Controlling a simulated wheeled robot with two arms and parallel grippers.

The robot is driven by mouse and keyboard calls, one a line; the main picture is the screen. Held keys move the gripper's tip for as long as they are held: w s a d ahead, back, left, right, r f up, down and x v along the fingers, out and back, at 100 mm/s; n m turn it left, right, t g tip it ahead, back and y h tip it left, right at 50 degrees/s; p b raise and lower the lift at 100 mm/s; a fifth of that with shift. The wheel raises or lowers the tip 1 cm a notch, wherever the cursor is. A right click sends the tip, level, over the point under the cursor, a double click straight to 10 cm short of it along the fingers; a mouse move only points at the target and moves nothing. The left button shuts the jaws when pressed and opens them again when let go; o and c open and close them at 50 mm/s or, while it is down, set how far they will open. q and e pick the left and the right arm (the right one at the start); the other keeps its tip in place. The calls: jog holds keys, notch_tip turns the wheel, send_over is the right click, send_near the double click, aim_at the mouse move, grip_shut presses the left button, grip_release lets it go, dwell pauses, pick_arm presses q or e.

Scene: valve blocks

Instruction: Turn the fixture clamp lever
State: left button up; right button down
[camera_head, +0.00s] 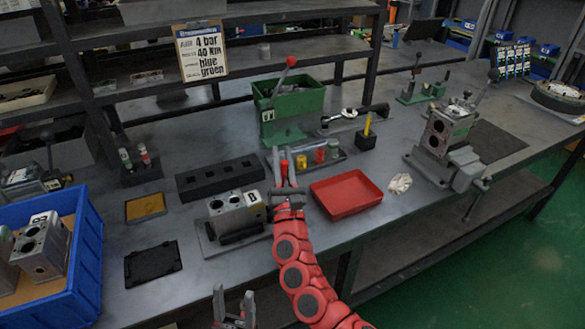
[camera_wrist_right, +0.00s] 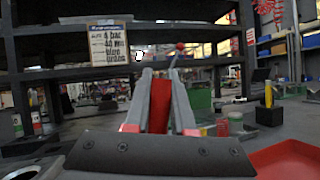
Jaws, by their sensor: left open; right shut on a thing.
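My right gripper (camera_head: 282,170) is shut on a red handle, seen between its fingers in the head view (camera_head: 284,173) and in the wrist view (camera_wrist_right: 160,105). The handle looks like the fixture's clamp lever, but its lower end is hidden by the gripper. The fixture plate (camera_head: 208,245) carries a grey valve block (camera_head: 229,222) with round bores and a pale label, just left of the gripper. My left gripper (camera_head: 234,312) is open and empty at the bottom edge, in front of the bench.
A black slotted block (camera_head: 220,178) lies behind the fixture. A red tray (camera_head: 346,194) is close to the right of my right arm. A vise with another block (camera_head: 448,135) is at right, a blue crate (camera_head: 85,265) at left.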

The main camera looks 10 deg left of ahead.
jog(key=shift+s+a+n+y+b, duration=0.5)
jog(key=shift+n+y+b, duration=0.2)
jog(key=shift+n, duration=0.4)
jog(key=shift+a, duration=0.1)
jog(key=c, duration=0.8)
grip_release()
jog(key=shift+w, duration=0.1)
jog(key=shift+o, duration=0.2)
jog(key=v, duration=1.7)
jog(key=shift+d, duration=0.25)
jog(key=shift+s, duration=0.2)
